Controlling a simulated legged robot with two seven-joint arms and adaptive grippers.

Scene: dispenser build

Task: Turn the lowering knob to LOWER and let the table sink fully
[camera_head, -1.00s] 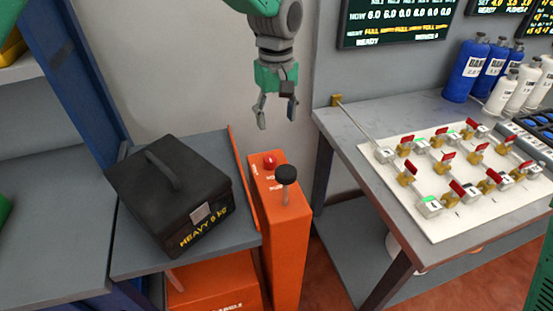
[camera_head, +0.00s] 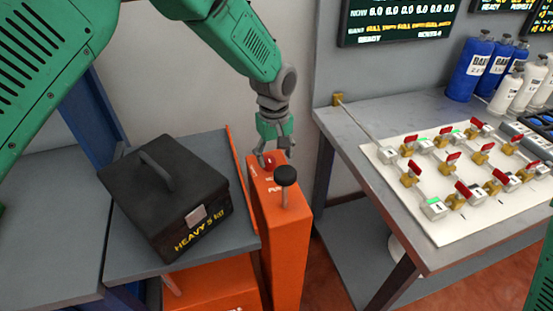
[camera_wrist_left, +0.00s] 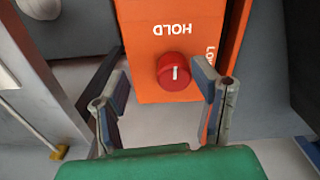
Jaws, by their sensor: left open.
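The red lowering knob (camera_head: 268,160) sits on top of the orange post, at its far end. In the left wrist view the knob (camera_wrist_left: 174,71) has a white pointer mark, with HOLD printed beside it and a partly cut-off label, "Lo", at the right. My left gripper (camera_head: 270,158) is open just above the knob. In the wrist view its fingers (camera_wrist_left: 160,95) stand either side of the knob, apart from it. The grey lift table (camera_head: 128,262) carries a black case (camera_head: 165,200) marked HEAVY. My right gripper is not in view.
A black ball-topped lever (camera_head: 285,175) rises from the orange post (camera_head: 285,245) near the knob. To the right, a grey bench (camera_head: 350,130) bears a white board with several red-handled valves. A blue rack frame (camera_head: 85,120) stands at the left.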

